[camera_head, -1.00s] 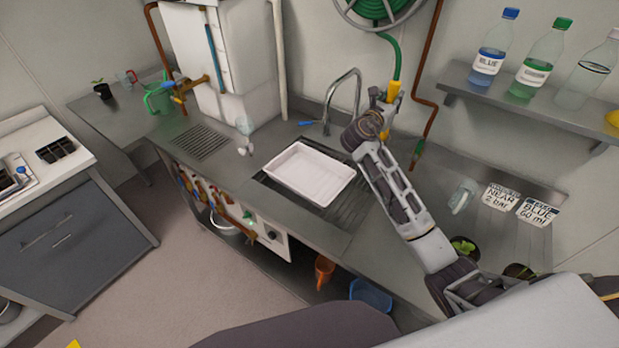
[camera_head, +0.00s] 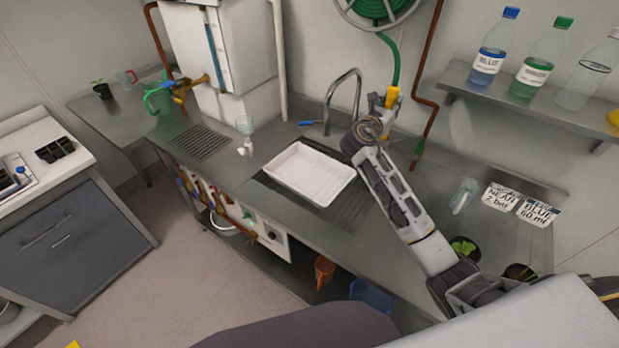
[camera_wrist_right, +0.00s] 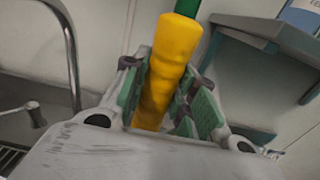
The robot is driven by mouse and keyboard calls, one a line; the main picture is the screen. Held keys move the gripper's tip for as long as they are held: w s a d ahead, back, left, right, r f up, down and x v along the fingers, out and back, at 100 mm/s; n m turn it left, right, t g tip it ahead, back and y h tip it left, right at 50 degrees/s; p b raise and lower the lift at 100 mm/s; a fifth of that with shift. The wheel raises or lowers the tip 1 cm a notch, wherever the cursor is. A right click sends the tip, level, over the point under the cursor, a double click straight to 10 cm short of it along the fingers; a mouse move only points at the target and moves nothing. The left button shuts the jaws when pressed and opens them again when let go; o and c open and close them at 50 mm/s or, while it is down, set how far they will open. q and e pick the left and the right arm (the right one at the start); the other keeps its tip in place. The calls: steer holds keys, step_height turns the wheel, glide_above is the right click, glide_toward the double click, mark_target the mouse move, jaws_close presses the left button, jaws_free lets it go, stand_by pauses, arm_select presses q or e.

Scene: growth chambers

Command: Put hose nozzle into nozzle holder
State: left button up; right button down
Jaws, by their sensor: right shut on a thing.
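The yellow hose nozzle (camera_head: 393,97) hangs on the green hose (camera_head: 394,58), which drops from the wall reel. My right gripper (camera_head: 383,104) is shut on it beside the back wall, to the right of the tap. In the right wrist view the nozzle (camera_wrist_right: 165,75) stands nearly upright, slightly tilted, between the green pads of my right gripper (camera_wrist_right: 167,92); its lower end is hidden behind the gripper body. I cannot make out the nozzle holder for certain; my arm covers part of the wall and counter there. My left gripper is not in view.
A curved tap (camera_head: 344,98) and a white tray (camera_head: 310,148) are left of my right arm. A copper pipe (camera_head: 431,95) runs down the wall to the right. A shelf (camera_head: 520,107) with bottles juts out at upper right.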

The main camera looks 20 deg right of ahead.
steer(key=shift+f, duration=0.65)
stand_by(0.6)
steer(key=c, duration=1.1)
jaws_free()
steer(key=shift+o, duration=0.2)
steer(key=shift+s+a+f, duration=0.1)
steer(key=shift+a, duration=0.05)
steer(key=v, duration=1.1)
steer(key=shift+s+a, duration=0.25)
